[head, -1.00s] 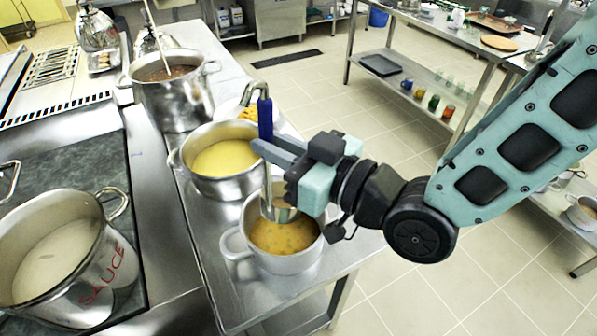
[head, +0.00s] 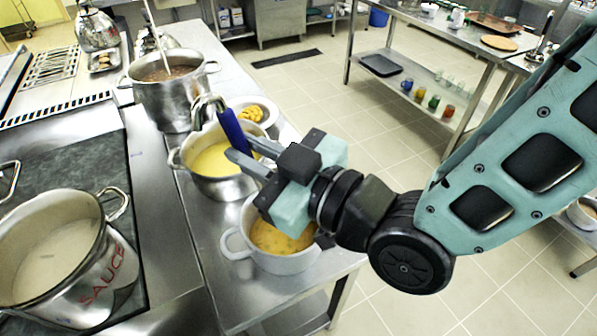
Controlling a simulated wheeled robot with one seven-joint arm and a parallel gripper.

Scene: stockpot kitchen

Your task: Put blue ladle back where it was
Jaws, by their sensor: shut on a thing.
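The blue ladle (head: 232,132) has a blue handle and a curved metal hook at its top. My gripper (head: 252,160) is shut on the handle, and the ladle leans with its hook to the left. The ladle's lower end and bowl are hidden behind my gripper. The gripper is above the front pot (head: 238,243) of orange-yellow soup and partly covers it. The middle pot (head: 228,187) of yellow soup is just behind, and the handle and hook overlap it in the picture.
A steel pot (head: 172,105) of brown food with a utensil standing in it is at the back of the steel table. A plate (head: 268,108) of orange food is beside the middle pot. The SAUCE pot (head: 112,265) is at left.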

